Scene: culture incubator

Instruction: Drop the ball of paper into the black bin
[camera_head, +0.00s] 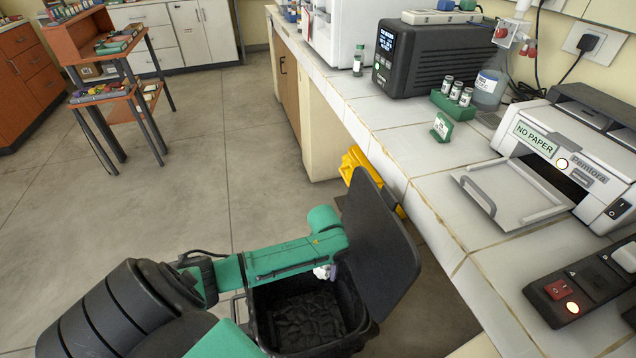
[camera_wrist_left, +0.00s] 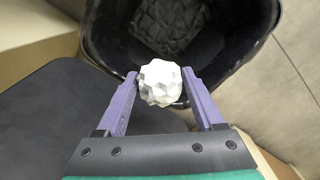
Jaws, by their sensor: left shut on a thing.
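The white crumpled ball of paper (camera_wrist_left: 160,82) is held between the two purple fingers of my left gripper (camera_wrist_left: 160,88) in the left wrist view. In the head view the ball (camera_head: 322,272) is a small white spot below my green left arm, over the bin's back rim area. The black bin (camera_head: 364,312) stands on the floor with its lid (camera_head: 378,235) raised on the right. In the left wrist view the bin's opening (camera_wrist_left: 255,50) lies beyond and below the ball. My right gripper is not in view.
The tiled bench (camera_head: 440,200) runs along the right, with a printer (camera_head: 590,150) marked "NO PAPER" and a dark device (camera_head: 430,60). A yellow object (camera_head: 352,160) is behind the lid.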

